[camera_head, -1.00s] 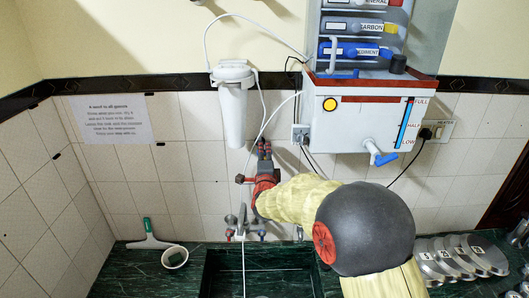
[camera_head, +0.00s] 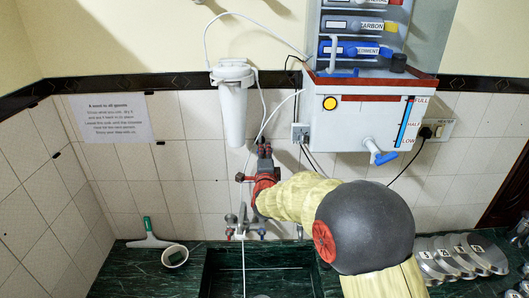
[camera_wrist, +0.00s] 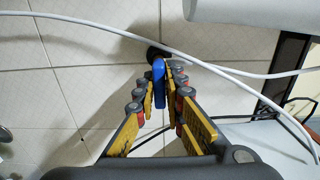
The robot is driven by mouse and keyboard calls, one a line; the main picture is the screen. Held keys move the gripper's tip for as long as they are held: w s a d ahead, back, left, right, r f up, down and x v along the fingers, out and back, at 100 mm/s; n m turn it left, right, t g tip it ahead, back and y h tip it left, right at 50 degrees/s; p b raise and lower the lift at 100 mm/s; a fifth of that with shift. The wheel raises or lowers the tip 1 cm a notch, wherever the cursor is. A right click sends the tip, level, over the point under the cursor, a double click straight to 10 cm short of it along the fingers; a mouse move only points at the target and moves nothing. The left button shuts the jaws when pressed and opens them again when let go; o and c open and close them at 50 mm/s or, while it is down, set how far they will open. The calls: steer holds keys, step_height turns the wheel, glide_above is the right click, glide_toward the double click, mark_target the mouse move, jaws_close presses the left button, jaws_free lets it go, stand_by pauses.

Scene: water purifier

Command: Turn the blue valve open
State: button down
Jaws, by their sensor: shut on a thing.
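The blue valve handle (camera_wrist: 159,82) shows in the wrist view as a narrow blue lever in front of a dark round fitting on the tiled wall. My gripper (camera_wrist: 160,92) has its yellow-padded fingers closed on both sides of the lever. In the head view my gripper (camera_head: 264,152) is at the wall, below and right of the white filter canister. There my gripper hides the valve, and its turn angle cannot be told.
A white filter canister (camera_head: 233,105) hangs close above left. A white purifier tank (camera_head: 365,122) with a blue tap (camera_head: 380,157) is to the right. A white hose (camera_wrist: 150,35) crosses near my fingers. Small taps stand over the dark sink (camera_head: 215,275) below.

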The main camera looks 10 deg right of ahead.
steer(key=shift+f+n+b, duration=0.25)
steer(key=shift+n+b, duration=0.05)
steer(key=shift+b, duration=0.4)
steer(key=n+b, duration=0.3)
steer(key=shift+a+r+n, duration=0.1)
steer(key=shift+n, duration=0.2)
steer(key=n+b, duration=0.1)
steer(key=n, duration=0.1)
steer(key=n+b, duration=0.1)
steer(key=n, duration=0.1)
steer(key=shift+a+r, duration=0.15)
steer(key=shift+r, duration=0.2)
steer(key=n, duration=0.5)
steer(key=shift+w+a+r, duration=0.1)
steer(key=shift+a+r, duration=0.1)
steer(key=shift+a, duration=0.05)
steer(key=n, duration=0.3)
steer(key=n+p, duration=0.1)
steer(key=shift+a+n, duration=0.3)
steer(key=c, duration=1.9)
jaws_free()
steer(key=shift+r, duration=0.25)
